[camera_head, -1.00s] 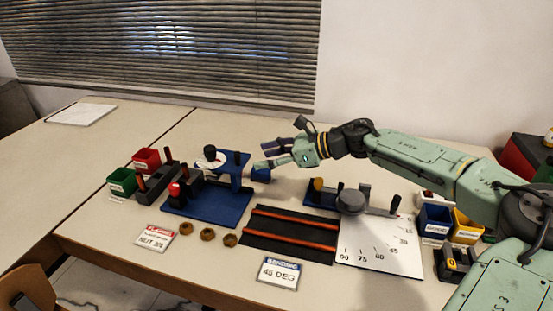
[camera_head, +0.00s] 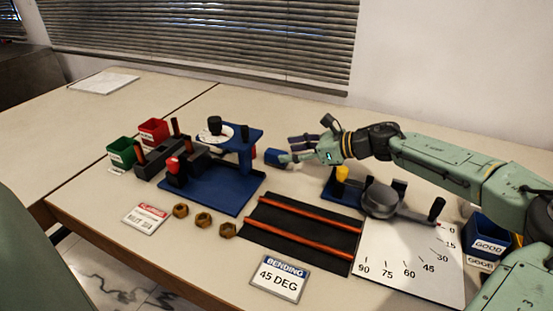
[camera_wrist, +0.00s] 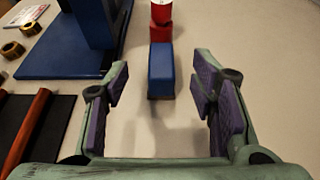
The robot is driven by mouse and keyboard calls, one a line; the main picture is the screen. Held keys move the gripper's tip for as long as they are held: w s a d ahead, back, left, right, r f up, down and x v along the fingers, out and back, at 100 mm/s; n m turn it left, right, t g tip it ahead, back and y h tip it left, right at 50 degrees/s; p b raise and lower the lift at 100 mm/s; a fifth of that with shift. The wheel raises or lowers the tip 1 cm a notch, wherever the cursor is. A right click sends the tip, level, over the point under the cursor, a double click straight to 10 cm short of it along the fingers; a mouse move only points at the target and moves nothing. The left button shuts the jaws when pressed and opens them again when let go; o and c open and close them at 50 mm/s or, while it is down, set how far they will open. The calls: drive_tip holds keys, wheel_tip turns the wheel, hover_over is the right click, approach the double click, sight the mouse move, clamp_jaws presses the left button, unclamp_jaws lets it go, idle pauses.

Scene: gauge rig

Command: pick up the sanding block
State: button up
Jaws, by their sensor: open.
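The sanding block appears to be the blue block (camera_head: 276,157) on the table, just right of the blue fixture. In the wrist view the blue block (camera_wrist: 161,68) lies ahead, roughly centred between the finger pads and long side pointing away. My gripper (camera_head: 291,152) is open beside it, fingers pointing at it. In the wrist view my gripper (camera_wrist: 159,88) has its purple pads spread wide, with bare table between them. The block's near end is close to the fingertips; I cannot tell whether it is between them.
The blue fixture base (camera_head: 205,190) stands close left of the block. A red object (camera_wrist: 160,32) stands just beyond the block. A black mat with orange rods (camera_head: 302,228) and an angle gauge with a grey disc (camera_head: 381,200) lie nearer. Brass nuts (camera_head: 203,219) sit in front.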

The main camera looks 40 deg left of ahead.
sight(277, 152)
drive_tip(key=shift+p+x, duration=0.7)
drive_tip(key=shift+x, duration=2.85)
drive_tip(key=shift+w, duration=0.1)
drive_tip(key=shift+c, duration=0.4)
clamp_jaws()
